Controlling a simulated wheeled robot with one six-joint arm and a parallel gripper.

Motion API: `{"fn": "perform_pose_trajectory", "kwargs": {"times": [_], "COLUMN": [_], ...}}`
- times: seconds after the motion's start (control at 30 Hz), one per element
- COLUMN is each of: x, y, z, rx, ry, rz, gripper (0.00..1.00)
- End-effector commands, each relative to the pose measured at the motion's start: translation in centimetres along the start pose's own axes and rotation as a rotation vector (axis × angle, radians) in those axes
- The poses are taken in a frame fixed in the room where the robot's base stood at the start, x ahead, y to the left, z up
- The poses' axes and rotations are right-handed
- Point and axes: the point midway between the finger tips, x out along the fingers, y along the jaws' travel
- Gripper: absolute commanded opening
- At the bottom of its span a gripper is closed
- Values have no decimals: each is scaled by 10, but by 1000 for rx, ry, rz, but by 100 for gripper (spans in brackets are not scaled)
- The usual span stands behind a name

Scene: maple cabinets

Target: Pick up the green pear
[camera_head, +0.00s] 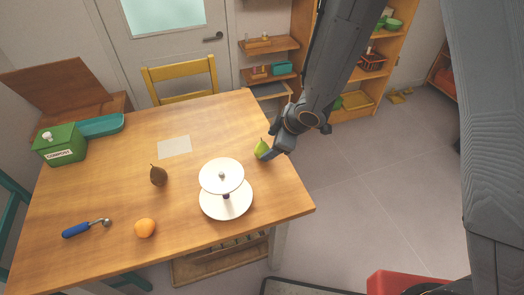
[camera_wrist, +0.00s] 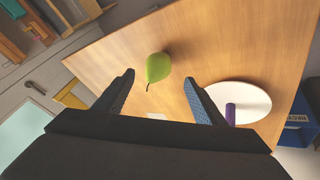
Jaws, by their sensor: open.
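The green pear (camera_wrist: 158,67) lies on the wooden table (camera_wrist: 125,55). In the wrist view it appears ahead of and between the two open fingers of my gripper (camera_wrist: 162,98), with nothing held. In the head view the pear (camera_head: 262,149) is at the table's right edge, and my gripper (camera_head: 280,149) is right beside it, partly covering it. I cannot tell from these views whether a finger touches it.
A white two-tier stand (camera_head: 226,204) is close by. A brown pear-shaped fruit (camera_head: 158,176), an orange (camera_head: 145,228), a blue-handled scoop (camera_head: 86,228), a paper sheet (camera_head: 174,147) and a green box (camera_head: 61,144) are farther left. A yellow chair (camera_head: 180,78) stands behind.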

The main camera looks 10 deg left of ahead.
Motion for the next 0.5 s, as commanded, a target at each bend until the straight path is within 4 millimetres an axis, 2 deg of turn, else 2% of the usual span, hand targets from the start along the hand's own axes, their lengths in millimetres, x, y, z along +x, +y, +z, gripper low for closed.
{"fn": "perform_pose_trajectory", "kwargs": {"times": [0.5], "x": [47], "y": [-1], "z": [3], "rx": [3], "ry": [-3], "rz": [-1], "gripper": [64]}}
